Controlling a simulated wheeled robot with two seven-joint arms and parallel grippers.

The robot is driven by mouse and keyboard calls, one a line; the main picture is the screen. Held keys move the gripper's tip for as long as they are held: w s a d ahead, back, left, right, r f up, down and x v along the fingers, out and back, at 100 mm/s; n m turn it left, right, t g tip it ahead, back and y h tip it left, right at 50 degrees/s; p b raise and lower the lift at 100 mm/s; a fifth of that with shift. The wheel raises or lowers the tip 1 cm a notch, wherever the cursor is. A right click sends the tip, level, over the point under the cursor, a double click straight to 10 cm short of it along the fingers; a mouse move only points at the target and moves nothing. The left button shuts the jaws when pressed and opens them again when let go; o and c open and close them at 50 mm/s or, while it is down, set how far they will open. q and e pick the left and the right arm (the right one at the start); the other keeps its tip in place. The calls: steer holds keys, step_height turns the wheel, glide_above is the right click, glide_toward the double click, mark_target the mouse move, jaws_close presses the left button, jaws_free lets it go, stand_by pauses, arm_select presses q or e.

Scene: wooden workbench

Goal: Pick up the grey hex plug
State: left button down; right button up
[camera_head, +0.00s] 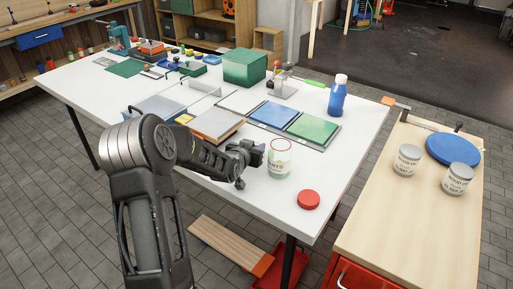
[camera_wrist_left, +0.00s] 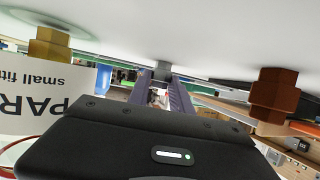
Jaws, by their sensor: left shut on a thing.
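My left gripper (camera_head: 258,152) is low over the white workbench, just left of a clear jar (camera_head: 279,160). In the left wrist view, which is upside down, its two purple-grey fingers (camera_wrist_left: 161,90) are shut on the grey hex plug (camera_wrist_left: 162,70). The plug is at or very near the white tabletop; I cannot tell whether it touches. The head view does not show the grey plug, hidden by the gripper. My right gripper is not in view.
The jar's label (camera_wrist_left: 42,100) is close beside the gripper. A red lid (camera_head: 308,200) lies near the front edge. Blue (camera_head: 272,114) and green (camera_head: 312,128) panels, a blue bottle (camera_head: 338,97) and a green box (camera_head: 245,67) are farther back.

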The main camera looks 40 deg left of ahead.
arm_select(q)
step_height(320, 180, up, 10)
steer(key=shift+r, duration=0.1)
stand_by(0.4)
stand_by(0.4)
step_height(320, 180, up, 5)
steer(key=p, duration=0.3)
glide_above(256, 145)
steer(key=d, duration=0.3)
steer(key=d+r+p, duration=0.6)
steer(key=r+p, duration=0.1)
steer(key=shift+y, duration=0.3)
steer(key=s+p, duration=0.1)
steer(key=s+d, duration=0.1)
steer(key=s, duration=0.1)
steer(key=s+d+p, duration=0.1)
steer(key=shift+s+d+p, duration=0.15)
steer(key=shift+d+p, duration=0.1)
steer(key=shift+p, duration=0.05)
